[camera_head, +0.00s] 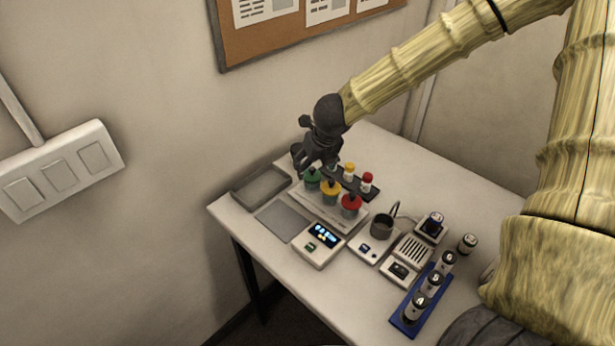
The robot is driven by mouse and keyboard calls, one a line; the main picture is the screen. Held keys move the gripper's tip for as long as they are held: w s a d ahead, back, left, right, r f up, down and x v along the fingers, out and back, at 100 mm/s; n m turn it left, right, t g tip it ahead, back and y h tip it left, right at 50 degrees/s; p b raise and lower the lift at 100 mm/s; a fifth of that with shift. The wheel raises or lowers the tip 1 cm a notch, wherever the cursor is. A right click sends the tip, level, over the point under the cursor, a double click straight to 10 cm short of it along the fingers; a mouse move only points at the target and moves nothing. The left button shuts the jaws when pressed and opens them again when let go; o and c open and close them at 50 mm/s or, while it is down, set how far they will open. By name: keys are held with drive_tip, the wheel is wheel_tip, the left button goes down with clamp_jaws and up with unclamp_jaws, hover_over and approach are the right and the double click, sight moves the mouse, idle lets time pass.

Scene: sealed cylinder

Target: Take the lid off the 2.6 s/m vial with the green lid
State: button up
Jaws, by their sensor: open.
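A large green-topped container (312,179) stands at the left end of a row on a pale rack (331,214), beside a yellow-topped one (330,191) and a red-topped one (351,205). Behind them a dark rack (374,195) holds smaller vials, including a yellow-lidded vial (349,171) and a red-lidded vial (367,181). A bit of green shows left of the small yellow lid, mostly hidden by my gripper. My gripper (314,164) is open, dark, and just above and behind the large green top; contact cannot be told. No 2.6 s/m label is readable.
A scale-like device (318,247) with a lit display stands in front. A grey tray (261,188) is at the left. A dark cup (381,226) stands on another device. A blue rack (408,318) with several numbered vials is at the right front. The table's back right is clear.

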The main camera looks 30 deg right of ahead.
sight(313, 169)
drive_tip(key=shift+w+d+f+p, duration=0.25)
drive_tip(key=shift+w+f, duration=0.1)
drive_tip(key=shift+f, duration=0.15)
drive_tip(key=shift+w+d+f+p, duration=0.15)
drive_tip(key=shift+w+f+p, duration=0.15)
drive_tip(key=shift+f, duration=0.15)
drive_tip(key=shift+x, duration=1.25)
drive_tip(key=c, duration=0.8)
